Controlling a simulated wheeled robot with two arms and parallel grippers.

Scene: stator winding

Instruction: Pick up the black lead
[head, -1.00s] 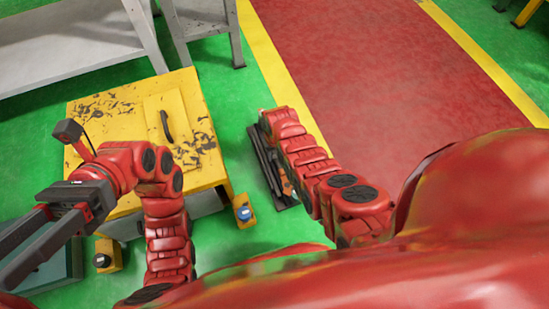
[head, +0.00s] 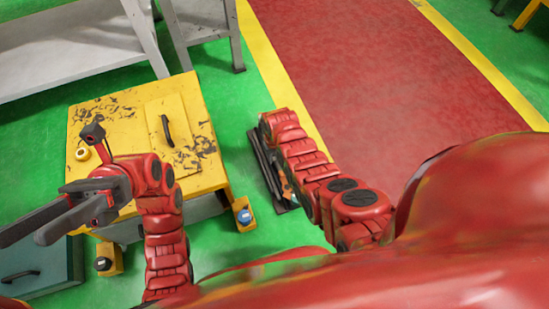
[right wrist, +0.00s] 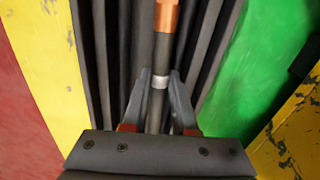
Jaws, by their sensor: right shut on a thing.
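In the right wrist view my right gripper (right wrist: 162,80) is shut on a dark rod-like lead (right wrist: 152,118) with a silver band and a copper-coloured end (right wrist: 167,16). The fingertips press on it near the band. The lead lies along a black slotted holder (right wrist: 124,40), close to its ribs; I cannot tell whether it is clear of the holder. In the head view my right arm hides this gripper and most of the lead, and the holder (head: 262,158) shows beside the arm. My left gripper (head: 22,240) is at the left of the head view, fingers apart and empty.
A teal box (head: 40,268) is at lower left. Grey metal tables (head: 70,50) stand at the back left. The red floor lane (head: 380,75) to the right is clear.

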